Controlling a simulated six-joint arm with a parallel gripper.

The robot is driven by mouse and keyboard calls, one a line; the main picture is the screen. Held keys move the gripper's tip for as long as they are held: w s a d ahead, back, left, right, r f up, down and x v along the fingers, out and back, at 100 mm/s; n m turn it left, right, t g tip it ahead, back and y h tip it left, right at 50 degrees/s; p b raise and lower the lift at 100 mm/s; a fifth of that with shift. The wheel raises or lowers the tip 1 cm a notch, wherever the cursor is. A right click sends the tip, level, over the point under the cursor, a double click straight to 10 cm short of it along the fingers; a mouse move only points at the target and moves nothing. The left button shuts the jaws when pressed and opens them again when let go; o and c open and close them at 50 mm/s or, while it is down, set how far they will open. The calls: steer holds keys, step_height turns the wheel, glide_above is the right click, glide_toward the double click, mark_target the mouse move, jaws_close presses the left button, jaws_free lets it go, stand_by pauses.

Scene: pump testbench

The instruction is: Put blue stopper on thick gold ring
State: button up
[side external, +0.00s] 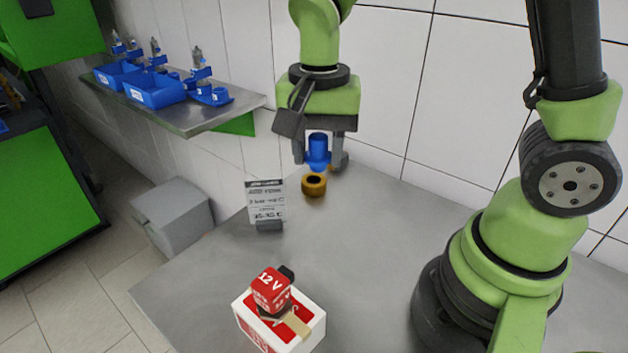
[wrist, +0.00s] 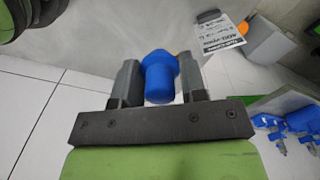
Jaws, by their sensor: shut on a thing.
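The blue stopper (side external: 318,150) is a cylinder with a wider flange at its lower end. My gripper (side external: 320,160) is shut on it and holds it upright, flange down. The thick gold ring (side external: 314,185) lies on the grey table, just below the stopper in the side view; a small gap seems to show between them. In the wrist view the stopper (wrist: 160,78) sits between the two grey fingers of my gripper (wrist: 158,82). The gold ring is hidden there, except perhaps a small orange patch beyond the stopper.
A small printed sign (side external: 266,203) stands left of the ring on the table (side external: 370,240). A white and red box with a red 12 V block (side external: 271,290) is near the front. A wall shelf (side external: 205,118) holds blue bins and parts. The tiled wall is close behind.

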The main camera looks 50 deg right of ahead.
steer(key=w+d+m, duration=0.3)
steer(key=w+d, duration=0.3)
steer(key=w, duration=0.2)
steer(key=m, duration=0.3)
glide_above(314, 179)
step_height(314, 179, down, 15)
steer(key=shift+a+r, duration=0.1)
steer(key=shift+f, duration=0.25)
steer(key=shift+f, duration=0.1)
steer(key=o, duration=0.9)
